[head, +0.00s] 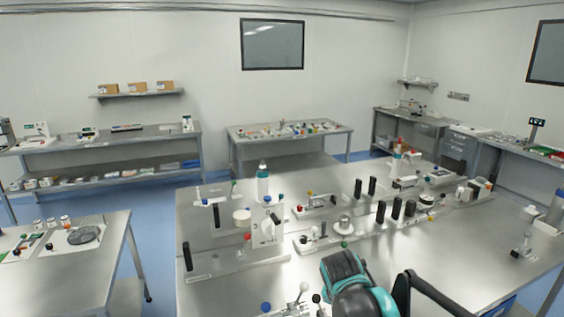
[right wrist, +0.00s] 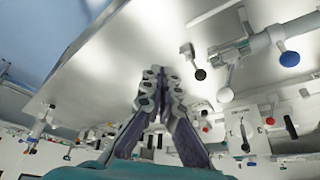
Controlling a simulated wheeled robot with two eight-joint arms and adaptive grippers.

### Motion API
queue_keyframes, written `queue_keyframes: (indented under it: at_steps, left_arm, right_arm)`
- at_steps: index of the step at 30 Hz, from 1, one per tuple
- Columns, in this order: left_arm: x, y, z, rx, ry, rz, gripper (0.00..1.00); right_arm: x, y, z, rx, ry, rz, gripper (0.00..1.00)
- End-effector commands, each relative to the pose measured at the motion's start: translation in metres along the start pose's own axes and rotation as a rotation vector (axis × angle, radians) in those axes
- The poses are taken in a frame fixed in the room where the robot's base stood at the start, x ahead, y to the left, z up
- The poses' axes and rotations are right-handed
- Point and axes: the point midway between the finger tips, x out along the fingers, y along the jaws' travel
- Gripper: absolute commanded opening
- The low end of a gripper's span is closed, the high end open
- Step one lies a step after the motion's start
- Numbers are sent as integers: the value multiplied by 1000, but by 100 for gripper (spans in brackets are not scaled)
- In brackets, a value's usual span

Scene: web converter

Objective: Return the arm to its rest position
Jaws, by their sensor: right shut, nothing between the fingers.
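My right gripper (right wrist: 158,78) shows in the right wrist view with its two dark fingers drawn together at the tips and nothing between them. It points over the bare metal of the steel table (right wrist: 110,72), apart from the fixtures; its height above the top is hard to tell. In the head view a teal and black link of my arm (head: 352,284) rises at the bottom, right of the middle, in front of the same table (head: 225,290). The fingertips of this arm are not clear there. My left gripper is in neither view.
Fixtures with black handles (head: 396,208) and a white bracket unit (head: 268,228) crowd the table's middle. A side table (head: 95,262) stands at left.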

Motion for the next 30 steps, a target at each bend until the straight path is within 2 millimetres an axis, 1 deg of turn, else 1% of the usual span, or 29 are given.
queue_keyframes:
  at_steps: [1, 5, 6, 9, 12, 15, 18, 20, 30]
  left_arm:
    - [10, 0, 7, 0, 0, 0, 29]
    - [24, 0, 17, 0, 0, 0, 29]
    - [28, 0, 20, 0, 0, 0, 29]
    - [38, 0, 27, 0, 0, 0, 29]
    - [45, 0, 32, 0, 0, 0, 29]
    - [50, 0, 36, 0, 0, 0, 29]
    - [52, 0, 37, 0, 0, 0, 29]
    - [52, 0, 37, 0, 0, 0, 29]
    - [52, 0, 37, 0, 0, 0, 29]
  right_arm:
    - [4, 16, 20, -36, 5, -28, 0]
    - [6, 47, 62, -152, 35, -104, 0]
    - [9, 55, 76, -187, 48, -126, 0]
    - [18, 72, 109, -267, 87, -175, 0]
    - [28, 85, 136, -333, 125, -208, 0]
    - [37, 92, 155, -381, 157, -230, 0]
    - [41, 96, 165, -409, 177, -241, 0]
    - [42, 97, 167, -416, 183, -244, 0]
    - [42, 97, 168, -417, 183, -244, 0]
